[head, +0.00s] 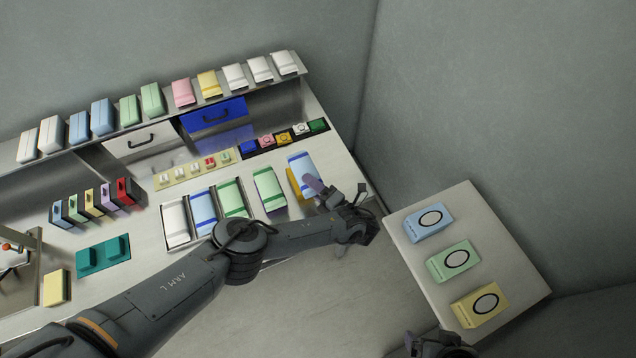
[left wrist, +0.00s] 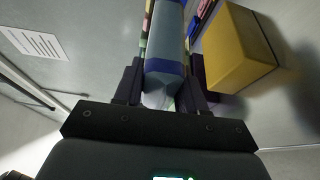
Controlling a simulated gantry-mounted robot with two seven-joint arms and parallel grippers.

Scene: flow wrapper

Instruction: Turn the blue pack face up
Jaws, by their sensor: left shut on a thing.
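A light blue pack with dark blue bands (head: 300,164) is at the right end of the row of packs on the bench. My left gripper (head: 321,192) is shut on its near end. In the left wrist view the blue pack (left wrist: 165,52) lies between the two dark fingers, its length pointing away from the palm. A yellow block (head: 293,184) is close beside the pack, partly hidden by it. The yellow block also shows in the left wrist view (left wrist: 232,50), right of the fingers. My right gripper (head: 440,346) is at the bottom edge, mostly cut off.
Green (head: 268,190), blue-banded (head: 203,208) and white (head: 175,222) packs lie left of the held pack. A side table (head: 410,253) at the right bears blue, green and yellow packs with ring marks. A shelf of packs (head: 212,97) runs along the back.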

